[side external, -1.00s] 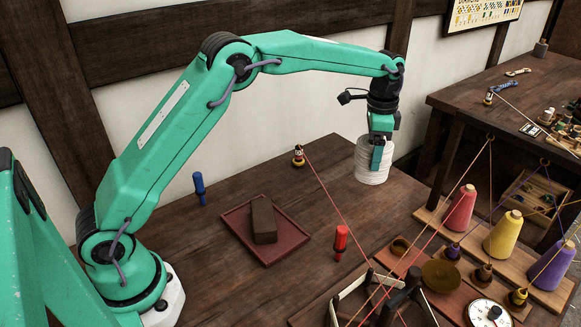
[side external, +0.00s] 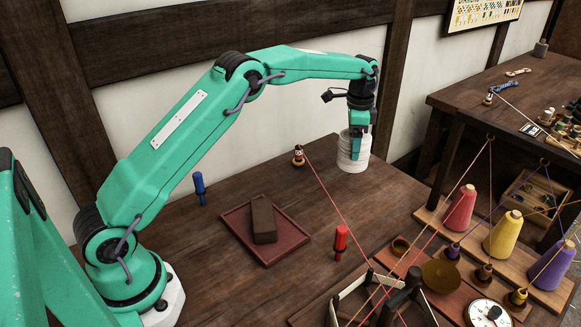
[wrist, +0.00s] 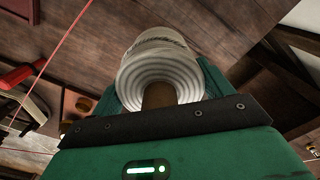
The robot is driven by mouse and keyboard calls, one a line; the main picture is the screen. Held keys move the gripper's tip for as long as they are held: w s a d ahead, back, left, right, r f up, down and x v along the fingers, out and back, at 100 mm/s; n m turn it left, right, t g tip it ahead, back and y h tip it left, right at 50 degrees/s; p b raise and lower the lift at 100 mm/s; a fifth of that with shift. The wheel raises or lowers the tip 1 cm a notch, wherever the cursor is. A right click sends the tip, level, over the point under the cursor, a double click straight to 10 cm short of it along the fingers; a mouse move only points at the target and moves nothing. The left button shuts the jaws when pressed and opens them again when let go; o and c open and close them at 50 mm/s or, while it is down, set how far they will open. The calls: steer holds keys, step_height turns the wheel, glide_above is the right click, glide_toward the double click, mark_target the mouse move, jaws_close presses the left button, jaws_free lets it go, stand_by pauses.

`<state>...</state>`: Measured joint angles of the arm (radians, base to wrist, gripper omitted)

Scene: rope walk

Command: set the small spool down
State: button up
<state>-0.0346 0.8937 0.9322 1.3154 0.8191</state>
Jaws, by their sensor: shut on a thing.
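The white spool (side external: 345,158) is a ribbed white cylinder at the back of the table, right of my arm. My gripper (side external: 358,148) is shut on it from above, with a green finger against its side. The spool is upright, low over the table near its back edge; I cannot tell if its base touches the wood. In the wrist view the spool (wrist: 158,60) shows ringed coils around a brown core, between the green fingers. Part of its upper side is hidden by the gripper.
A small peg doll (side external: 298,156) with a red cord stands left of the spool. A red tray (side external: 235,222) with a brown block (side external: 263,219), a red tool (side external: 340,241) and a blue tool (side external: 199,188) are further left and forward. Coloured cones stand at right.

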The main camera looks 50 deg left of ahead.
steer(key=a+f, duration=0.1)
steer(key=w+a+f, duration=0.1)
steer(key=a, duration=0.1)
steer(key=w+a+f, duration=0.1)
steer(key=shift+a, duration=0.25)
steer(key=shift+f, duration=1.95)
steer(key=shift+f, duration=0.15)
steer(key=o, duration=1.2)
steer(key=shift+c, duration=0.2)
